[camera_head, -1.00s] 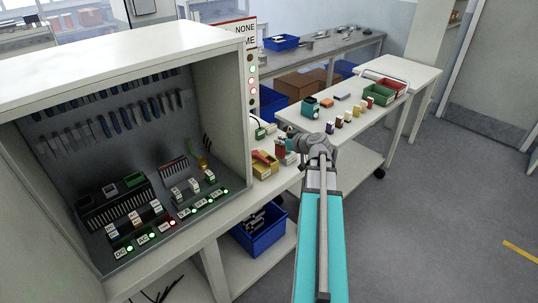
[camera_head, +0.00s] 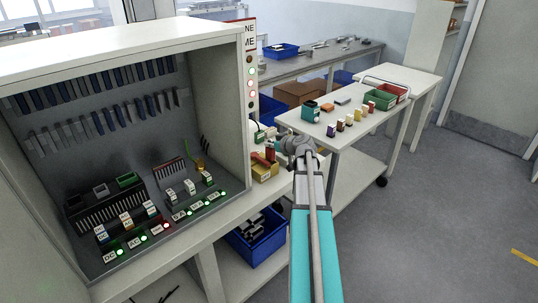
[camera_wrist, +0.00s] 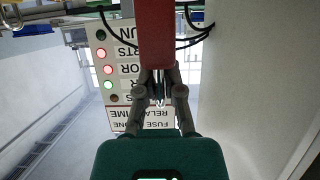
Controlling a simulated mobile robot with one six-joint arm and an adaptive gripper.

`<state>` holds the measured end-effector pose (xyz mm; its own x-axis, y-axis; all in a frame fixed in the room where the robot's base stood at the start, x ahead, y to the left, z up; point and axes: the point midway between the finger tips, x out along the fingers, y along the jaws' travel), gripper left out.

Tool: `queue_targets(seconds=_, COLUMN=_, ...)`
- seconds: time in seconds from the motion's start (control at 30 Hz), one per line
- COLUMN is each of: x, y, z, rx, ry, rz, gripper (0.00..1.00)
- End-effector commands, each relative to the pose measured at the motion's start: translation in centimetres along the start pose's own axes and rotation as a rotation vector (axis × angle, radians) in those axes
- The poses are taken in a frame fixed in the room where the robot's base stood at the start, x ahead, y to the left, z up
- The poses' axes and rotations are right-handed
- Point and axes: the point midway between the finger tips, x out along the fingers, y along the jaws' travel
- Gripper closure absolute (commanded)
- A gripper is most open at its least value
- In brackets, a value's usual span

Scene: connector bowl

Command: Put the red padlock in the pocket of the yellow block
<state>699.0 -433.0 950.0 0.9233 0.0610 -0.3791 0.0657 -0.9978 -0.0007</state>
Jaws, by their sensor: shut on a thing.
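My gripper (camera_wrist: 158,78) is shut on the red padlock (camera_wrist: 156,34). The padlock's red body extends past the fingertips at the top of the wrist view, and bright metal shows between the fingers. In the head view my gripper (camera_head: 284,151) is small and partly hidden by my wrist. I cannot tell whether the padlock touches the block. The pocket is not clearly visible.
The grey-white cabinet (camera_head: 249,100) with its side wall stands close left of the block. A signal panel (camera_wrist: 112,75) with lights shows behind. A blue bin (camera_head: 262,238) sits below. The cart (camera_head: 340,138) at right holds several small parts and a green bin (camera_head: 380,100).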

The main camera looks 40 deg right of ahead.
Motion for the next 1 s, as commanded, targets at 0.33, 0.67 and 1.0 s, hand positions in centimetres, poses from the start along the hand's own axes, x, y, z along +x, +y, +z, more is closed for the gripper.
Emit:
queue_targets(seconds=0.33, x=0.1, y=0.0, z=0.1, rx=0.000, ry=0.000, rz=0.000, gripper=1.00)
queue_targets(seconds=0.67, x=1.7, y=0.2, z=2.0, rx=0.000, ry=0.000, rz=-0.001, gripper=1.00)
queue_targets(seconds=1.0, x=2.3, y=0.2, z=3.4, rx=-0.001, ry=0.000, rz=-0.001, gripper=1.00)
